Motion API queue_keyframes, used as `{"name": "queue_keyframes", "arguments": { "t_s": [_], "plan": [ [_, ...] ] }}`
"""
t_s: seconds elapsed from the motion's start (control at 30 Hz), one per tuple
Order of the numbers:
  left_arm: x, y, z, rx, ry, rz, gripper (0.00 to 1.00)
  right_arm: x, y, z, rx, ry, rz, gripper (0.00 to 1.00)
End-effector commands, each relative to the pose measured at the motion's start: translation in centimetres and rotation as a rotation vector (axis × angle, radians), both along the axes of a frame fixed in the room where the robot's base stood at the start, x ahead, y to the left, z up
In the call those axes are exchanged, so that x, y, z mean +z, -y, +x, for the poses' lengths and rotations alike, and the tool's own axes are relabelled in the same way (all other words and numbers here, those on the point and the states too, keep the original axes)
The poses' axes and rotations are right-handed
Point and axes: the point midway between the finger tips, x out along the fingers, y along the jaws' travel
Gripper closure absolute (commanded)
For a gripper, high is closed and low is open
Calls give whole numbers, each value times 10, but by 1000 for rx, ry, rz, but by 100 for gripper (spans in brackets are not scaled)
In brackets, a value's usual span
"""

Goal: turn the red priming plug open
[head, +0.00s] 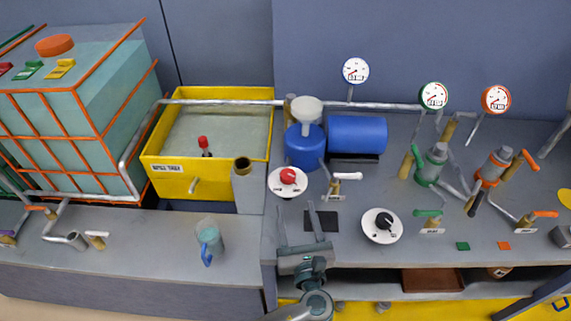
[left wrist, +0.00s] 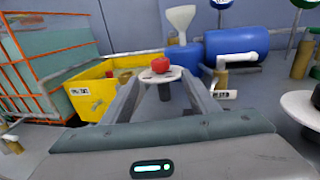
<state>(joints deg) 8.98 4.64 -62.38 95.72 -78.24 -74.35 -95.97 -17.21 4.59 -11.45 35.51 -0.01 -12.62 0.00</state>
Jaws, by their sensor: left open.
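A red knob (head: 288,175) sits on a round white disc (head: 287,189) in front of the blue pump with the white funnel. I take this knob for the red priming plug. My left gripper (head: 296,208) is just in front of the disc, open and empty, its fingers pointing towards it. In the left wrist view the red knob (left wrist: 160,65) shows beyond and between the open fingers (left wrist: 161,82), apart from them. The disc stands on a dark stem there. My right gripper is not in view.
A white-handled valve (head: 340,180) stands close right of the disc. A grey post (head: 248,188) and the yellow spill tray (head: 168,173) are to the left. A black knob on a white disc (head: 382,225) is to the right. A blue-handled jug (head: 209,240) stands front left.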

Motion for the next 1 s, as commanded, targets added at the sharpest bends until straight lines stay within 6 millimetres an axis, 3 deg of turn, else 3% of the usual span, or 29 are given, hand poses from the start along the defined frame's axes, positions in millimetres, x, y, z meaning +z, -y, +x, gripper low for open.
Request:
{"name": "queue_keyframes", "arguments": {
  "t_s": [0.37,1.0],
  "plan": [
    [3,-6,29,1,2,2,46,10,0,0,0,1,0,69],
    [3,-28,139,1,0,3,46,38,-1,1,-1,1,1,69]
  ]
}}
